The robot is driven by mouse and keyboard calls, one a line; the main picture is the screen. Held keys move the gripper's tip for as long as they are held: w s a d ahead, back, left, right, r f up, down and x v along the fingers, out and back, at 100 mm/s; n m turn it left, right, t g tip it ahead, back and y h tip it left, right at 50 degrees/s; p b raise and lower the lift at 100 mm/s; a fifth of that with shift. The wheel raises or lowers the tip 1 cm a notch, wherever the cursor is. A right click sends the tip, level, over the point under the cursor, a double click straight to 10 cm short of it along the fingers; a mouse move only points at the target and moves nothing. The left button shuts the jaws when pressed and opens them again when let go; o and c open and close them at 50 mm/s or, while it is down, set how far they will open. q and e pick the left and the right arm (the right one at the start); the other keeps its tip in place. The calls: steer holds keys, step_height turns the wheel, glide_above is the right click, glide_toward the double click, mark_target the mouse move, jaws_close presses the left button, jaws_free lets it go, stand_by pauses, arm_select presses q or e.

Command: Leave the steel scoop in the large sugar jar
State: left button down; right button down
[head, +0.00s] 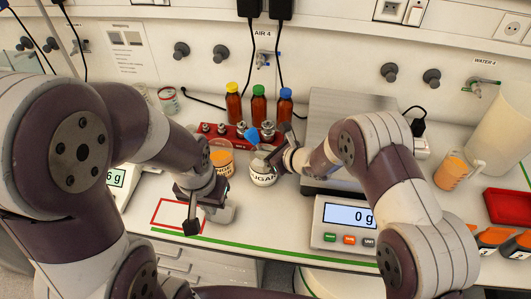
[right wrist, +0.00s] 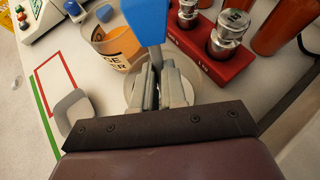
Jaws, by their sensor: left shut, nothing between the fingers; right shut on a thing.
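The sugar jar (head: 263,179), white with a SUGAR label, stands on the bench in the middle of the head view. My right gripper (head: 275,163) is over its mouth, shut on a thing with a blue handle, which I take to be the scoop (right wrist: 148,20). In the right wrist view the fingers (right wrist: 157,92) grip its narrow grey shaft. The jar's pale rim (right wrist: 131,84) shows behind the fingers. The scoop's lower end is hidden, so I cannot tell how deep it sits. My left gripper (head: 192,226) is shut and empty near the red-outlined rectangle (head: 157,216).
An orange-filled jar (head: 221,158) stands left of the sugar jar. Behind is a red rack (right wrist: 208,50) with metal weights and several capped brown bottles (head: 258,107). A scale reading 0 g (head: 345,226) stands at front right.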

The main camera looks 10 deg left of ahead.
steer(key=c, duration=1.1)
jaws_free()
steer(key=shift+s+d+r, duration=0.15)
steer(key=shift+d, duration=0.15)
steer(key=b+v, duration=0.3)
steer(key=v, duration=0.9)
steer(key=shift+a, duration=0.1)
